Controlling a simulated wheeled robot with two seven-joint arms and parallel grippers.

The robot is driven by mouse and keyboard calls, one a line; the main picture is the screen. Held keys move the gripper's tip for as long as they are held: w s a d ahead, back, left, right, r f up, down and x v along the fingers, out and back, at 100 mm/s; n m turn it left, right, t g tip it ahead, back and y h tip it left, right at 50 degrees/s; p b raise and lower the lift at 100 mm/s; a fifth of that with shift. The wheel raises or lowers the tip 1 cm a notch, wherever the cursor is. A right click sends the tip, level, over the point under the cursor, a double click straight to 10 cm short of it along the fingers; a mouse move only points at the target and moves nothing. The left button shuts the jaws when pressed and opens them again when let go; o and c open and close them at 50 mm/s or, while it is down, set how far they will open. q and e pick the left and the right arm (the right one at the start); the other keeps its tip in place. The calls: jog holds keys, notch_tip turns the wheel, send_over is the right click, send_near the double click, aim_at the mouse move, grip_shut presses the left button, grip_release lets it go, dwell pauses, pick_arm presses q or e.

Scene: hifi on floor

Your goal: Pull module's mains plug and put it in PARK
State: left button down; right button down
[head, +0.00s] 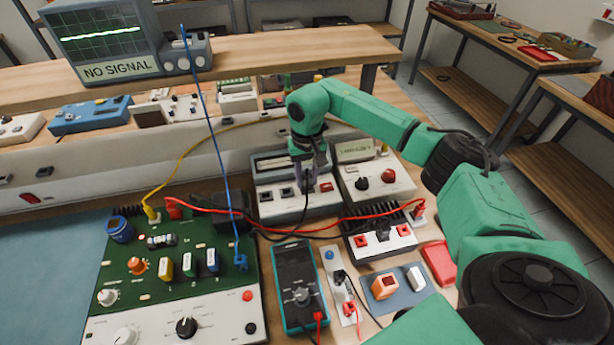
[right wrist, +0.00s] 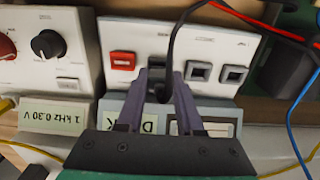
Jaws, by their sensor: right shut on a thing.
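My right gripper (head: 307,184) is over a white socket unit (head: 290,205) behind the meter. In the right wrist view its two fingers (right wrist: 160,86) are shut on a black plug (right wrist: 159,92) with a black cord rising from it. The plug is at the unit's row of sockets, right of a red switch (right wrist: 123,60); I cannot tell whether it is seated or just clear. Two square sockets (right wrist: 199,71) beside it look empty. The green module board (head: 180,250) lies at the left. I cannot make out a PARK label. My left gripper is out of view.
A teal multimeter (head: 298,285) lies in front of the socket unit. A white instrument with knobs (head: 375,180) stands right beside it. Red leads (head: 310,222) and a blue lead (head: 215,130) cross the area. A shelf with a scope (head: 105,40) stands behind.

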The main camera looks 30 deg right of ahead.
jog(key=shift+f, duration=0.35)
dwell(0.5)
jog(key=shift+c, duration=2.3)
grip_release()
jog(key=shift+r, duration=0.1)
notch_tip(320, 180, up, 19)
jog(key=p, duration=0.3)
jog(key=shift+r, duration=0.2)
